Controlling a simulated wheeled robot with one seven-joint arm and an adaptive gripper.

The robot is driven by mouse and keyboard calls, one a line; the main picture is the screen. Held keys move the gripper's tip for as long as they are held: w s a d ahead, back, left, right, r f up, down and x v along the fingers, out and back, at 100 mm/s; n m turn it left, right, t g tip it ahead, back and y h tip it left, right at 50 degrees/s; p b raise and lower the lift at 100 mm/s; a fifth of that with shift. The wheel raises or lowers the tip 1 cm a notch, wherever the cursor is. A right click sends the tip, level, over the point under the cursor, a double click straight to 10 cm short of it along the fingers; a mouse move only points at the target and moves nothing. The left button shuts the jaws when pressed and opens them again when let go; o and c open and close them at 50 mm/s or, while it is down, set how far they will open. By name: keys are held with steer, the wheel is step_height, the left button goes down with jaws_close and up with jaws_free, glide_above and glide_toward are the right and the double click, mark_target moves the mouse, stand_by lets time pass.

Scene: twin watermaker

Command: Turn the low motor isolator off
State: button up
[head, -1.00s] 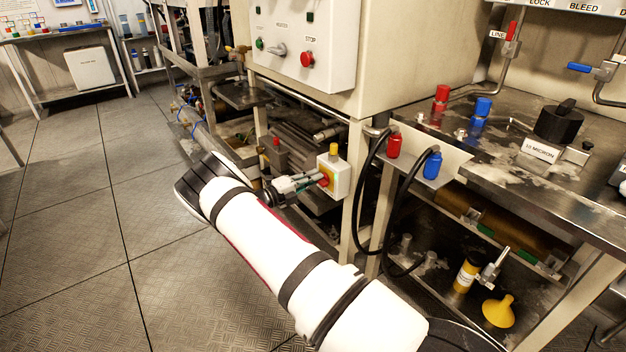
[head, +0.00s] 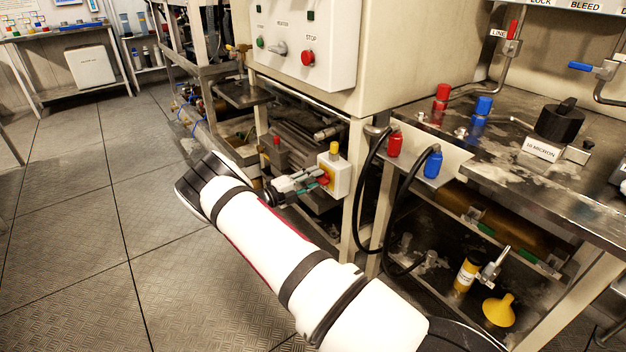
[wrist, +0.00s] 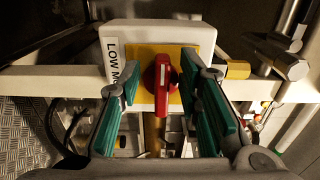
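The low motor isolator is a white box (wrist: 200,36) with a yellow plate (wrist: 147,58) and a red rotary knob (wrist: 162,84). A label reading "LOW M…" (wrist: 115,62) is on its left side, the rest hidden by a finger. The knob stands about upright in the wrist view. My gripper (wrist: 160,78) is open, with one green-padded finger on each side of the knob and gaps visible. In the head view, the box (head: 343,178) is on the frame's leg, and my gripper (head: 312,180) reaches it from the left, partly covering the knob.
A cabinet with a red stop button (head: 308,58) hangs above the isolator. Black hoses (head: 357,190) loop close to its right. A yellow fitting (wrist: 238,69) and metal pipework are right of the box in the wrist view. Open floor (head: 80,230) lies at left.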

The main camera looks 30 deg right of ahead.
steer(key=a, duration=1.2)
steer(key=shift+s, duration=0.2)
